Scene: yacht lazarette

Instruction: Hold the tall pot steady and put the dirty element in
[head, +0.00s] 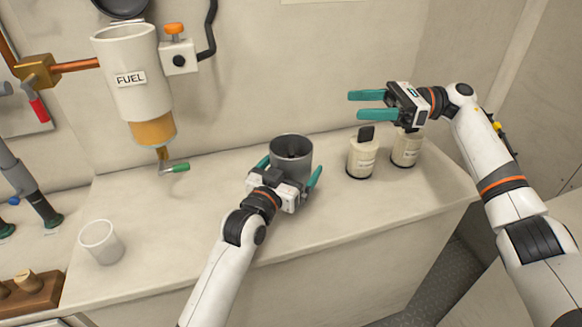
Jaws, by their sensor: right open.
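The tall pot (292,148), a dark grey open cylinder, stands upright on the pale worktop. My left gripper (289,168) has its teal fingers on both sides of it and appears shut on it. Something dark and reddish shows inside the pot; I cannot tell for sure what it is. My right gripper (368,104) is open and empty in the air, right of the pot and above two cream canisters. I cannot identify the dirty element with certainty.
A labelled canister with a black top (361,158) and another cream canister (406,150) stand right of the pot. A white cup (101,242) stands at the front left. The FUEL filter housing (134,75) hangs on the wall. The worktop (190,215) between cup and pot is clear.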

